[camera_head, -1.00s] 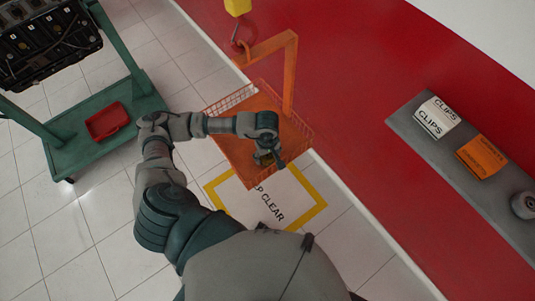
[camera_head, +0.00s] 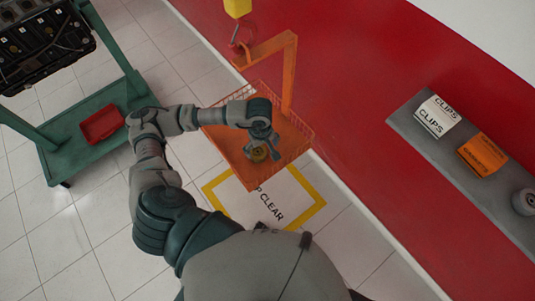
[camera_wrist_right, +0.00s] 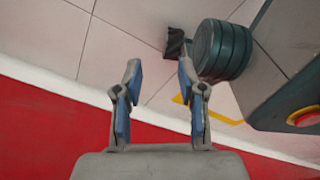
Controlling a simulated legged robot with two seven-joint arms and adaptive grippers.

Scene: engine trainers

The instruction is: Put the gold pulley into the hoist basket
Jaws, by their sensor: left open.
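The orange hoist basket (camera_head: 228,146) hangs from an orange arm below a yellow hoist hook. The gold pulley (camera_head: 258,154) shows inside the basket, near its lower edge in the head view, and looks to rest on the basket floor. My left gripper (camera_head: 264,146) is over the basket, open, with its fingertips close to the pulley and partly covering it. I cannot tell whether a finger touches it. My right gripper (camera_wrist_right: 162,80) shows in the right wrist view, open and empty, with its blue-padded fingers apart.
A green engine stand (camera_head: 85,135) with a red tray (camera_head: 102,125) stands at the left. A grey shelf (camera_head: 408,115) on the right holds a clips box (camera_head: 437,117), an orange box (camera_head: 482,155) and a grey round part (camera_head: 525,202). A yellow-bordered floor marking (camera_head: 275,205) lies below the basket.

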